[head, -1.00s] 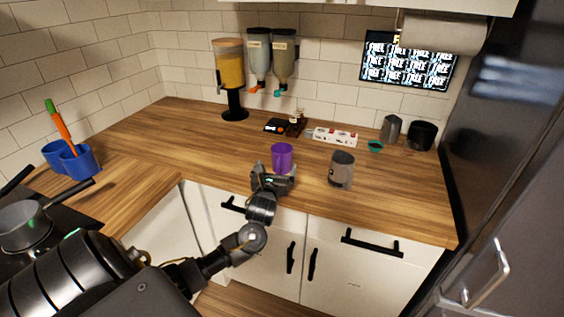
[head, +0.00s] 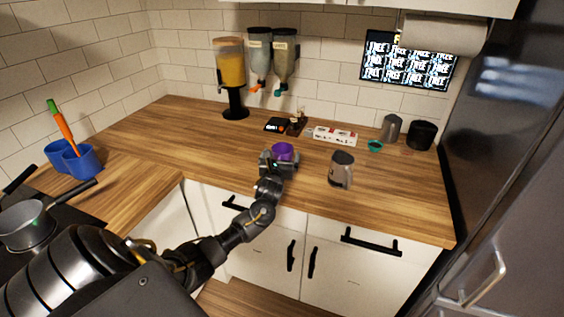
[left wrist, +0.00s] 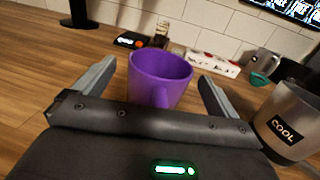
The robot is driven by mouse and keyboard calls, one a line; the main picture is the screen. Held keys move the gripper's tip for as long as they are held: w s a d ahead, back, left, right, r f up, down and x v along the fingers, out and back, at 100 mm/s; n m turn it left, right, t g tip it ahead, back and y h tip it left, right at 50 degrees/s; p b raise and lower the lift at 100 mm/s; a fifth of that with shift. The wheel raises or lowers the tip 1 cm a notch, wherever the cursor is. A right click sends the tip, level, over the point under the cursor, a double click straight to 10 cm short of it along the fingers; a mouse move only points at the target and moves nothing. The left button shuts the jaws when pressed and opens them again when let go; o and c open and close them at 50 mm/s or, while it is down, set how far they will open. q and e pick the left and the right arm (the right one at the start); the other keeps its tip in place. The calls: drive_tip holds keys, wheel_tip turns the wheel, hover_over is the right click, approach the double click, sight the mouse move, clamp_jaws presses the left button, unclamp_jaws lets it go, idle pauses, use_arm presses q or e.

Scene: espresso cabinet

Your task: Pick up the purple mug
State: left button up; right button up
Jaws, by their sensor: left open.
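My left gripper (head: 279,158) is open, with one finger on each side of the mug; in the left wrist view the gripper (left wrist: 157,84) shows a gap beside the mug on both sides. The gripper hides the mug's lower part in the head view. My right gripper is not in view.
A grey mug (head: 341,169) labelled "COOL" (left wrist: 287,124) stands close to the right. Behind are a red-and-white box (head: 335,136), a small teal bowl (head: 375,146) and a dispenser (head: 231,78). Blue cups (head: 82,161) stand far left. The counter left of the mug is clear.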

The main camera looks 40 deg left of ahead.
use_arm(q)
drive_tip(key=shift+c, duration=0.5)
drive_tip(key=c, duration=1.2)
drive_tip(key=shift+r, duration=0.15)
drive_tip(key=shift+r, duration=0.3)
wheel_tip(320, 180, up, 3)
drive_tip(key=shift+s+d+f+b, duration=0.1)
drive_tip(key=shift+d+b, duration=0.05)
drive_tip(key=shift+b, duration=0.5)
drive_tip(key=s+d+r+p, duration=0.4)
drive_tip(key=s+p, duration=0.1)
drive_tip(key=s+d+r+p, duration=0.4)
drive_tip(key=d+r+p, duration=0.1)
drive_tip(key=p, duration=0.1)
drive_tip(key=shift+s+d+r, duration=0.15)
drive_tip(key=shift+s+d, duration=0.05)
drive_tip(key=shift+s, duration=0.2)
